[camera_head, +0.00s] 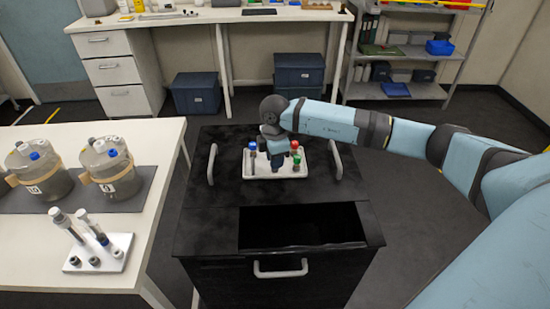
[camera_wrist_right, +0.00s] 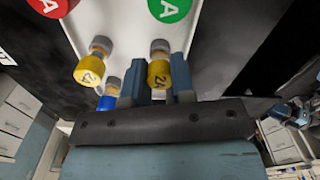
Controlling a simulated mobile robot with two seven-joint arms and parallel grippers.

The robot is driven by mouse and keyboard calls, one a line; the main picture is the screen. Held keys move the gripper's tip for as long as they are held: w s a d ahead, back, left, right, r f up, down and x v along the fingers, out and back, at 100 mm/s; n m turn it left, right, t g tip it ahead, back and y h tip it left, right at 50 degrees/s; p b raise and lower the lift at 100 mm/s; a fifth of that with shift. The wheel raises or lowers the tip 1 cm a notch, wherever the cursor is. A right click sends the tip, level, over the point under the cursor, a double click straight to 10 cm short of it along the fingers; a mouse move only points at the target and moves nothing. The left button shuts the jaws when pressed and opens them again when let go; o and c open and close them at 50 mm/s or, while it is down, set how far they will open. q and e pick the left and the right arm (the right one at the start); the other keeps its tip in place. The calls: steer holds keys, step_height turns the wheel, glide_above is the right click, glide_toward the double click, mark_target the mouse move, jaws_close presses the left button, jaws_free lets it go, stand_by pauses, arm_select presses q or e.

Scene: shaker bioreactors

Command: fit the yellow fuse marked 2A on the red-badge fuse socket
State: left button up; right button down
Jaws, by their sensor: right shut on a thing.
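My right gripper (camera_head: 275,163) is low over a white tray (camera_head: 300,172) on the black cart. In the right wrist view its fingers (camera_wrist_right: 158,84) are shut on a yellow fuse marked 2A (camera_wrist_right: 158,73) with a grey end. A second yellow fuse marked 2A (camera_wrist_right: 90,69) stands to its left, outside the fingers. A red badge (camera_wrist_right: 50,6) with a white A is at the upper left, and a green badge (camera_wrist_right: 168,8) with an A is above the held fuse. I cannot tell whether the held fuse touches the tray. My left gripper is not in view.
A blue-topped piece (camera_wrist_right: 108,102) is close beside the fingers. The black cart (camera_head: 215,235) has upright handles on both sides and a dark opening in front. The left table (camera_head: 150,150) holds bioreactors (camera_head: 110,170) and a white tube stand (camera_head: 112,258).

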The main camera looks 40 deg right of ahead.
steer(key=shift+r, duration=0.15)
steer(key=shift+r+p, duration=0.5)
steer(key=shift+r, duration=0.1)
steer(key=shift+r+p, duration=0.55)
steer(key=shift+r+p, duration=1.15)
steer(key=shift+r, duration=0.35)
